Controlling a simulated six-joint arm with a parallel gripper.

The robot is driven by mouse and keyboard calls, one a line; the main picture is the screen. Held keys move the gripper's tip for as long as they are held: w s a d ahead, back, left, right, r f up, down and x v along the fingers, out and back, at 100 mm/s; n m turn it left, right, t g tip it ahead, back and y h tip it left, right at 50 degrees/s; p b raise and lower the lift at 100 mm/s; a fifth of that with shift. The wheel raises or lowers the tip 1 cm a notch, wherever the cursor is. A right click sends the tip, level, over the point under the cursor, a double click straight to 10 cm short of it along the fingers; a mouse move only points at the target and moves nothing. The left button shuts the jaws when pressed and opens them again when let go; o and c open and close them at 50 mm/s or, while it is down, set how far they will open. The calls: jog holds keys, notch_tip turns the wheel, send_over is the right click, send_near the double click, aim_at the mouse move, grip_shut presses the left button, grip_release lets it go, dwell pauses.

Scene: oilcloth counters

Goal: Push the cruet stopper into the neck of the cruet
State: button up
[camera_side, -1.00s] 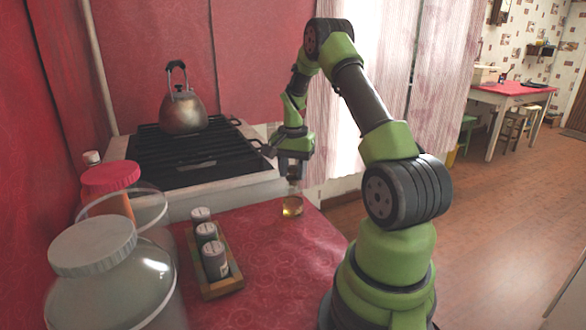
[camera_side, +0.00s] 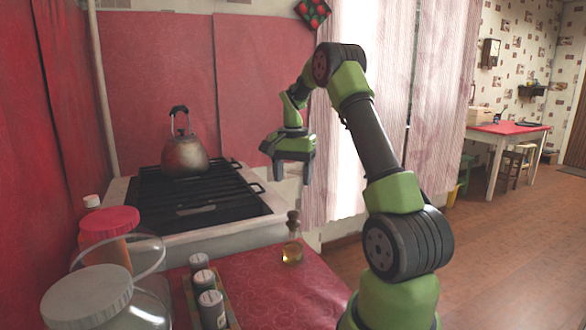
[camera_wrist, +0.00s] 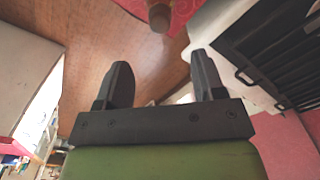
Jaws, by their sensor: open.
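The cruet (camera_side: 292,254), a small clear bottle with yellow liquid, stands upright near the far right corner of the red counter. The dark brown stopper (camera_side: 293,220) sits upright at the top of its neck. How deep it sits I cannot tell. My gripper (camera_side: 292,180) is above the stopper, open and empty, with clear space between them. In the wrist view my gripper (camera_wrist: 161,72) shows its two fingers apart with nothing between them. The brown stopper (camera_wrist: 159,17) shows at the top edge of that view, beyond the fingertips, partly cut off.
A wooden tray (camera_side: 230,312) with several grey-capped shakers (camera_side: 211,307) is left of the cruet. Large glass jars (camera_side: 95,300) stand at the front left. The stove (camera_side: 200,195) with a kettle (camera_side: 185,155) is behind. The counter around the cruet is clear.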

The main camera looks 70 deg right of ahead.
jog(key=w+a+r+n+t, duration=0.1)
jog(key=a+r+n+t, duration=0.15)
jog(key=a+r, duration=0.45)
jog(key=a+r+n+t, duration=0.1)
jog(key=a+r+n, duration=0.3)
jog(key=a, duration=0.6)
jog(key=s+a+f+n+t+y, duration=0.1)
jog(key=s+a+n+t+y, duration=0.1)
jog(key=s+a+n, duration=0.5)
jog(key=s+a+t, duration=0.1)
jog(key=s+a, duration=0.2)
jog(key=a, duration=0.4)
jog(key=shift+t, duration=0.35)
jog(key=shift+s+n, duration=0.1)
jog(key=shift+n, duration=0.15)
